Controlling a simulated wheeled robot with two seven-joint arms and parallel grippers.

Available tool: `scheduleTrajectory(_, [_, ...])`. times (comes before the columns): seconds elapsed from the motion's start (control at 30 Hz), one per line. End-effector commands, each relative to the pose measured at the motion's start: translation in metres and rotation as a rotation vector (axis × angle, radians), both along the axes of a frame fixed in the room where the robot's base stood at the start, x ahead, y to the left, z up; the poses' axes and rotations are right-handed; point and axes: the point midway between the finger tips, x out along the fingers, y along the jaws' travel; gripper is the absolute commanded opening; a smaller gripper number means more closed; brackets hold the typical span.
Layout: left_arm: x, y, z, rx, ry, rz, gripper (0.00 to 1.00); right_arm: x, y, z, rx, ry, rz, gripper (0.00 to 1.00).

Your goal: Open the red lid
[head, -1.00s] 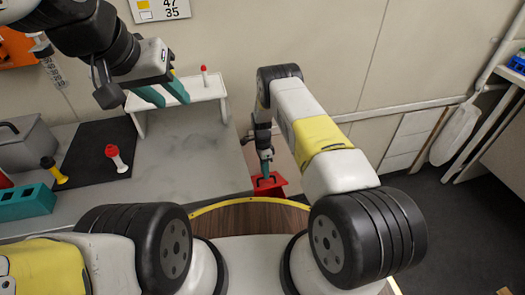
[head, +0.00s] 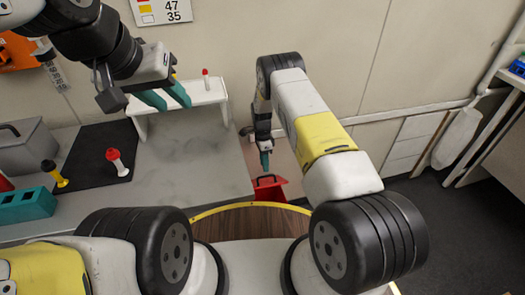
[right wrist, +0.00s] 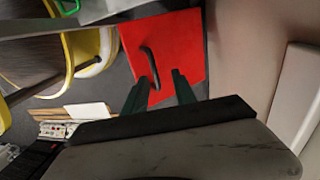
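The red lid (head: 271,190) is low beyond the table's right edge in the head view, with a dark handle (head: 266,178) on it. In the right wrist view the red lid (right wrist: 182,48) fills the upper middle, and its black curved handle (right wrist: 150,67) stands up from it. My right gripper (head: 265,168) is just above the handle. In the right wrist view its fingers (right wrist: 157,78) are apart and empty, with the handle near the left finger; contact cannot be told.
A white rack (head: 190,104) with a small red-capped tube stands at the table's back. A red-capped white tube (head: 117,161), a yellow tube (head: 60,177) and a teal block (head: 26,206) are on the left. A yellow-rimmed round wooden surface (head: 262,222) is in front.

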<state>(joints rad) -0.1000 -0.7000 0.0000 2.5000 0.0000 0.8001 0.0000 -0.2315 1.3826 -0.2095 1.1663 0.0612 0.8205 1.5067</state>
Motion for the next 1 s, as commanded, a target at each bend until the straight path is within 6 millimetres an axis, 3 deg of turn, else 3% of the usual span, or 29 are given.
scheduleTrajectory(0.2, [0.0, 0.0, 0.0, 0.0, 0.0, 0.0, 0.36, 0.004, 0.001, 0.022, 0.001, 0.001, 0.0, 0.33])
scheduleTrajectory(0.47, [0.0, 0.0, 0.0, 0.0, 0.0, 0.0, 0.36, 0.004, 0.001, 0.025, 0.001, 0.002, 0.0, 0.33])
scheduleTrajectory(0.5, [0.0, 0.0, 0.0, 0.0, 0.0, 0.0, 0.36, 0.004, 0.001, 0.025, 0.001, 0.001, 0.0, 0.31])
scheduleTrajectory(0.67, [0.0, 0.0, 0.0, 0.0, 0.0, 0.0, 0.36, 0.003, 0.009, 0.025, 0.039, -0.008, -0.041, 0.0])
scheduleTrajectory(0.9, [0.0, 0.0, 0.0, 0.0, 0.0, 0.0, 0.36, -0.002, 0.057, 0.034, 0.264, -0.094, -0.376, 0.0])
scheduleTrajectory(1.0, [0.0, 0.0, 0.0, 0.0, 0.0, 0.0, 0.36, 0.001, 0.066, 0.042, 0.329, -0.144, -0.57, 0.0])
